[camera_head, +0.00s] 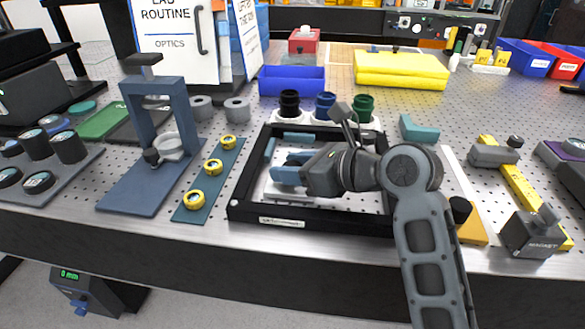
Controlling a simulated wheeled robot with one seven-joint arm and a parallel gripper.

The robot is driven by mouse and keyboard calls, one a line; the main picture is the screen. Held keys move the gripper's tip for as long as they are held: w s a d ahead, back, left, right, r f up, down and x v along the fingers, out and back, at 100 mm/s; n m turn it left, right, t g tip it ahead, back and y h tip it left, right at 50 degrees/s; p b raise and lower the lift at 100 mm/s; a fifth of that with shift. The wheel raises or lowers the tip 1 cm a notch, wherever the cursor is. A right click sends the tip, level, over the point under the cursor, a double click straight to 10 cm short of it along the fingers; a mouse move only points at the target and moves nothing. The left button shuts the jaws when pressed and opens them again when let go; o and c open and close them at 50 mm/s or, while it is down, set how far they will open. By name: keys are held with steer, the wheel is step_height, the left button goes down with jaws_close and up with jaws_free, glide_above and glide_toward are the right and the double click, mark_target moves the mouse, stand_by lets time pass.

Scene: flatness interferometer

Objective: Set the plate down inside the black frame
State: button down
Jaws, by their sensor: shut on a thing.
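The black frame (240,203) lies on the perforated metal bench top, near its front edge, with a label on its front side. My gripper (284,168) has blue fingers and is over the left part of the frame's opening. The fingers are close together, shut on the plate. A pale, thin plate (268,188) shows faintly at and below the fingertips. Its outline is hard to tell from the light surface inside the frame. My wrist and forearm cross the frame's right side and hide part of its interior. I cannot tell whether the plate touches the surface below.
Left of the frame are a blue strip with yellow rings (213,167) and a blue-grey gantry stand (135,190). Behind it are dark, blue and green cups (289,104) and a blue bin (292,79). At right are a yellow bar (522,190) and a dark block (532,233).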

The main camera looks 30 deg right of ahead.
steer(key=shift+f, duration=0.1)
steer(key=c, duration=0.6)
jaws_free()
steer(key=shift+f, duration=0.1)
steer(key=shift+s+d+r, duration=0.15)
steer(key=shift+s+r, duration=0.1)
steer(key=p+v, duration=0.1)
steer(key=v, duration=1)
steer(key=shift+s+d, duration=0.1)
steer(key=shift+d, duration=0.05)
